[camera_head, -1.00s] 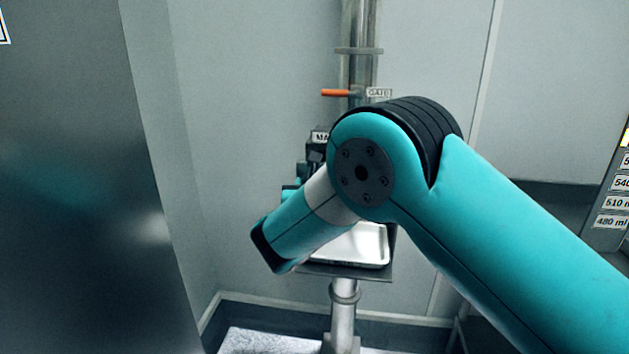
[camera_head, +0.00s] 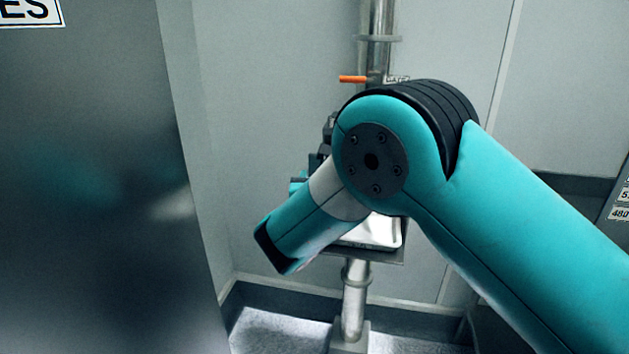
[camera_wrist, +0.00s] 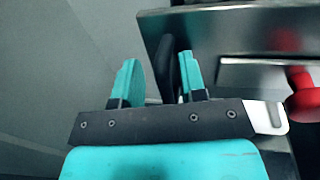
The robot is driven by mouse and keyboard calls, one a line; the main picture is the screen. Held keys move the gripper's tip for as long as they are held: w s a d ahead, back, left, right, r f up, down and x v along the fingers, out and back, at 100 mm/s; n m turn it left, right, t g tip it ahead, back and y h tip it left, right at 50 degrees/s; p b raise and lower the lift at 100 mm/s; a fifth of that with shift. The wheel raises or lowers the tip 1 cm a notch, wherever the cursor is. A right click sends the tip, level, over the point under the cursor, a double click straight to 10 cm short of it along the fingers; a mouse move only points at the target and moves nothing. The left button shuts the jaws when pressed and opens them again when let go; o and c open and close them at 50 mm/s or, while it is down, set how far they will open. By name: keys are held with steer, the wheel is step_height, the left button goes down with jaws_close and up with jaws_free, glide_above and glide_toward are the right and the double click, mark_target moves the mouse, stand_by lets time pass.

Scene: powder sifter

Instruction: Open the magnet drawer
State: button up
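The magnet drawer's steel box (camera_wrist: 220,35) fills the upper right of the wrist view, with a dark upright handle (camera_wrist: 168,68) on its left side. My gripper (camera_wrist: 158,62) has its two teal fingers spread, one on either side of the handle as seen here. The handle looks nearer the right finger, with a gap to the left one; contact cannot be told. In the head view my arm covers most of the drawer and gripper.
A red knob (camera_wrist: 303,95) sits at the right of the wrist view. In the head view, an orange gate lever (camera_head: 353,79) is on the pipe (camera_head: 378,20), and a white tray (camera_head: 385,232) stands below. A large steel cabinet (camera_head: 90,180) fills the left.

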steer(key=s+a+b, duration=0.1)
steer(key=s+b, duration=0.5)
steer(key=s, duration=1.1)
steer(key=shift+s, duration=0.2)
steer(key=shift+d, duration=0.1)
steer(key=s+d+f+m+g+h, duration=0.1)
steer(key=d+f+m+g, duration=0.1)
steer(key=d+m+g, duration=0.45)
steer(key=s+d+f+m+g+h, duration=0.1)
steer(key=d+f+m+g, duration=0.2)
steer(key=d+m, duration=0.55)
steer(key=s+a+r+m+g+y+p, duration=0.1)
steer(key=s+r+m+g+y, duration=0.2)
steer(key=s+m, duration=0.3)
steer(key=s+a+r+m+g+y, duration=0.1)
steer(key=s+r+m+g+y, duration=0.2)
steer(key=s+m, duration=0.4)
steer(key=s+g+y, duration=0.1)
steer(key=s+g, duration=0.1)
steer(key=s, duration=0.5)
steer(key=shift+s+p, duration=0.35)
